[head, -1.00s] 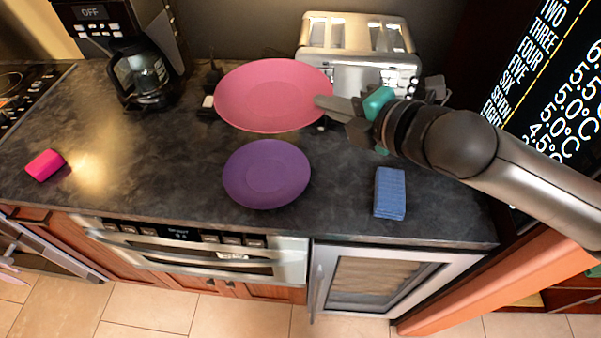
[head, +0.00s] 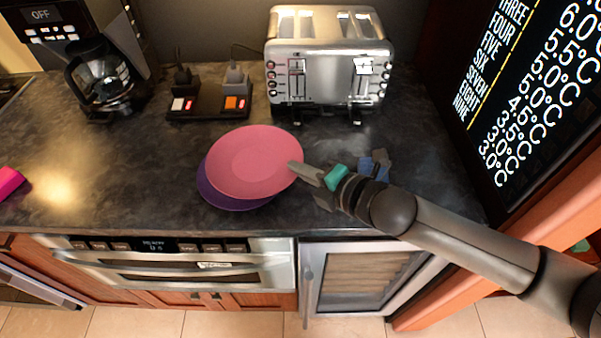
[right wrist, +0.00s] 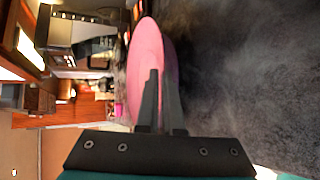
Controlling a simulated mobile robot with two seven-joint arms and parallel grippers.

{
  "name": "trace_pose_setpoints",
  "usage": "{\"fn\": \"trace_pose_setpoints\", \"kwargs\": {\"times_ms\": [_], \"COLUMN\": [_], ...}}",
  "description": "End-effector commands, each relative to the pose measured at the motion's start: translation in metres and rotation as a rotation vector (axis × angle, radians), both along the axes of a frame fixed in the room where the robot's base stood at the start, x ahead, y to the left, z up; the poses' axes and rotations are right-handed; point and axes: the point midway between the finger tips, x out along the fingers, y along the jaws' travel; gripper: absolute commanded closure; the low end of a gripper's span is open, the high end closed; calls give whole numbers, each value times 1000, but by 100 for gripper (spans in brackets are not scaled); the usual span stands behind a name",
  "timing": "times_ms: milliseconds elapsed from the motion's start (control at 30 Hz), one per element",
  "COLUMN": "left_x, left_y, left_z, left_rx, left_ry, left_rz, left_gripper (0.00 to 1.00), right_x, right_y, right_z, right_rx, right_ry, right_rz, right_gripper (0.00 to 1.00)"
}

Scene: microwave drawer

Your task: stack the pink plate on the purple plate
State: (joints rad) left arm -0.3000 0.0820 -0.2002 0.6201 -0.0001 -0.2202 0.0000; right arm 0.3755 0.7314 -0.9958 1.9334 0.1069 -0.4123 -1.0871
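The pink plate (head: 250,158) is over the purple plate (head: 222,199) in the head view and hides most of it. Only the purple plate's lower left rim shows, so the pink one sits a little up and right of it. I cannot tell whether the two plates touch. My right gripper (head: 305,173) is shut on the right rim of the pink plate. In the right wrist view the pink plate (right wrist: 146,60) stands edge-on between the fingers (right wrist: 161,100). My left gripper is not in view.
A toaster (head: 328,75) and a black base with plugs (head: 210,102) stand at the back. A coffee pot (head: 105,85) is at the back left. A pink block (head: 8,181) lies at the left edge. A blue sponge (head: 374,166) is partly behind my gripper.

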Motion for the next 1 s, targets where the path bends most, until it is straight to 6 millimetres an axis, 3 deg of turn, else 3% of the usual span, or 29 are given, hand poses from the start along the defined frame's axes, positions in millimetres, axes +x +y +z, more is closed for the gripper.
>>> {"fn": "trace_pose_setpoints", "kwargs": {"times_ms": [700, 1000], "left_x": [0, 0], "left_y": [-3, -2], "left_z": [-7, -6], "left_rx": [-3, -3], "left_ry": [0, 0], "left_rz": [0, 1], "left_gripper": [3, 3], "right_x": [0, 0], "right_y": [0, 0], "right_z": [-19, -18], "right_rx": [1, 0], "right_ry": [-2, -2], "right_rz": [1, 0], "right_gripper": [100, 66]}}
